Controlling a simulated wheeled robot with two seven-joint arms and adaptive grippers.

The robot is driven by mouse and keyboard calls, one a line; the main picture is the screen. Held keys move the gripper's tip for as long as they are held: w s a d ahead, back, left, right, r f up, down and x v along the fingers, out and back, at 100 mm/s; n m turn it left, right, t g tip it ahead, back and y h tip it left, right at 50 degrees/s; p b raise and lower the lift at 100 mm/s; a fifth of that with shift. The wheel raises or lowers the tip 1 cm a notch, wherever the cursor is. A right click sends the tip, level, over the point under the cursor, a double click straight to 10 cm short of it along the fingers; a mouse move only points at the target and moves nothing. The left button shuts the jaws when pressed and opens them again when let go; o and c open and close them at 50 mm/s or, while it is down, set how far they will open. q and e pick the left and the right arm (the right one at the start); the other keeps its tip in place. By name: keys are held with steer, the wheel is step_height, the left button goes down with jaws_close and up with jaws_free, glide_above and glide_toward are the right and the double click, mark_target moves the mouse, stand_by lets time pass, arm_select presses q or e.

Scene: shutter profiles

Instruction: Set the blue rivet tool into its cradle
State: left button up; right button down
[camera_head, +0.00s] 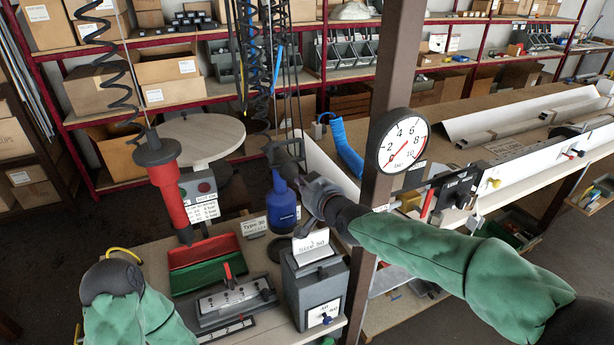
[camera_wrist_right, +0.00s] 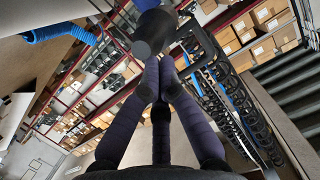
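The blue rivet tool (camera_head: 283,207) is upright above the front bench, with its blue body low and its dark head on top. In the right wrist view its dark end (camera_wrist_right: 152,34) lies across my fingertips, with some blue at the top edge. My right gripper (camera_head: 306,186) reaches it from the right; its fingers (camera_wrist_right: 160,82) draw together at the tool and look shut on it, though the contact is partly hidden. A dark round holder (camera_head: 278,249), seemingly the cradle, lies under the tool, beside the "Type 30" sign (camera_head: 254,226). My left gripper is out of view.
A red tool (camera_head: 168,190) hangs over red and green trays (camera_head: 205,252) at left. A grey "Size 50" box (camera_head: 315,285) stands just right of the holder. A brown post with a gauge (camera_head: 404,141) rises behind my right forearm. Coiled hoses hang overhead.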

step_height(320, 180, down, 9)
steer(key=b, duration=0.6)
steer(key=shift+r, duration=0.3)
